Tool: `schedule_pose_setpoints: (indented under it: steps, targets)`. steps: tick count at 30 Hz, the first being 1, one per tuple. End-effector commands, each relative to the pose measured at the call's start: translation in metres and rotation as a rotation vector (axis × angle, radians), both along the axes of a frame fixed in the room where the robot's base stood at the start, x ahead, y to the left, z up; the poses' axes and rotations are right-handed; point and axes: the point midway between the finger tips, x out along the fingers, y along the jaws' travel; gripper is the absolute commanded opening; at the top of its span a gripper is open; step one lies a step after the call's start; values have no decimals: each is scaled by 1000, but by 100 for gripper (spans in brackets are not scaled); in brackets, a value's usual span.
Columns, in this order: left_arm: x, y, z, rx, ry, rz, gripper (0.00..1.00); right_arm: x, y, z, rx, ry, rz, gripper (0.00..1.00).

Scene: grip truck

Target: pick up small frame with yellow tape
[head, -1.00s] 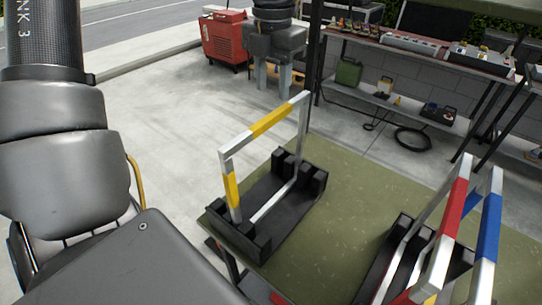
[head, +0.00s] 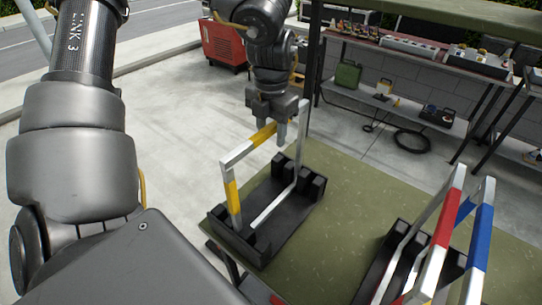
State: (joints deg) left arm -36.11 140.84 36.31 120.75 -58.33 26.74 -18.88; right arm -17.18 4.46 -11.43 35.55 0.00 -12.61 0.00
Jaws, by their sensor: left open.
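The small frame with yellow tape (head: 232,193) is a silver rectangular frame with yellow bands on its top bar and near upright. It stands upright in a black slotted holder (head: 262,257) on the green-topped table (head: 345,210). My left gripper (head: 291,125) points down at the far part of the frame's top bar, with its fingers apart. One finger covers part of the bar. I cannot tell whether the fingers touch the bar or straddle it. My right gripper is out of view.
Red-banded (head: 447,222) and blue-banded (head: 483,237) frames stand in another black holder at the right. A dark post (head: 314,60) rises behind the table. Shelves (head: 400,105) with equipment and a red machine (head: 222,45) are at the back. Green tabletop is clear between the holders.

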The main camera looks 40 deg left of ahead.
Motion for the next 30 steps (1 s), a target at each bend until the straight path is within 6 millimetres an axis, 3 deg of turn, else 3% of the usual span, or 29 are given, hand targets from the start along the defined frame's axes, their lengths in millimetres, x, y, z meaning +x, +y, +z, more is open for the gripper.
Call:
schedule_pose_setpoints:
  steps: [8, 17, 30]
  targets:
    - [0, 0, -3, 0, -1, 0, 40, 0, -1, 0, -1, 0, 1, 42]
    - [0, 0, -3, 0, -1, 0, 1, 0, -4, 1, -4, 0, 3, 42]
    - [0, 0, -3, 0, -1, 0, 0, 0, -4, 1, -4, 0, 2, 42]
